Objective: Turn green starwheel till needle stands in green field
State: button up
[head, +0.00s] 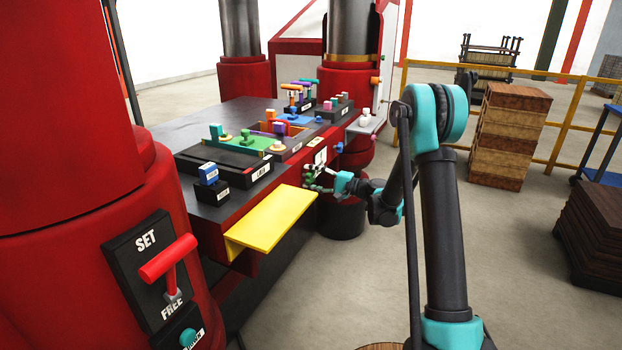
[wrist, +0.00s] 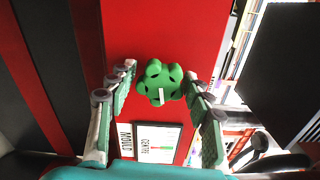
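The green starwheel (wrist: 160,81) sits on a red panel in the wrist view, a white mark on its lower part. My gripper (wrist: 160,75) is open, one finger on each side of the starwheel; the right fingertip is very near its rim, and I cannot tell whether it touches. Below the starwheel is a white gauge plate (wrist: 172,140) lettered CENTRE MOULD, with small red and green parts; the needle's place is too small to read. In the head view, my gripper (head: 315,178) is at the press's front face, below a white plate (head: 321,155).
A yellow shelf (head: 270,218) juts out left of my gripper. Several coloured handles and a blue block (head: 208,173) stand on the press table (head: 185,132). A red lever (head: 168,258) is at near left.

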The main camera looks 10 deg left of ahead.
jog(key=shift+o, duration=0.4)
jog(key=v, duration=1.2)
jog(key=shift+s+r, duration=0.1)
jog(key=s+d+f+n+g+h, duration=0.15)
jog(key=s+h, duration=0.25)
jog(key=s, duration=0.4)
jog(key=s+d+f+n+h, duration=0.15)
jog(key=s+h, duration=0.25)
jog(key=s, duration=0.4)
jog(key=s+d+f+n+h, duration=0.1)
jog(key=s+d+f+h, duration=0.2)
jog(key=s+d, duration=0.4)
jog(key=s+d+f+n+h, duration=0.1)
jog(key=s+d+f+h, duration=0.3)
jog(key=s, duration=0.7)
jog(key=d+h, duration=0.2)
jog(key=d, duration=0.1)
jog(key=shift+d+n, duration=0.3)
jog(key=shift+d, duration=0.1)
jog(key=shift+g, duration=0.25)
jog(key=shift+c, duration=0.5)
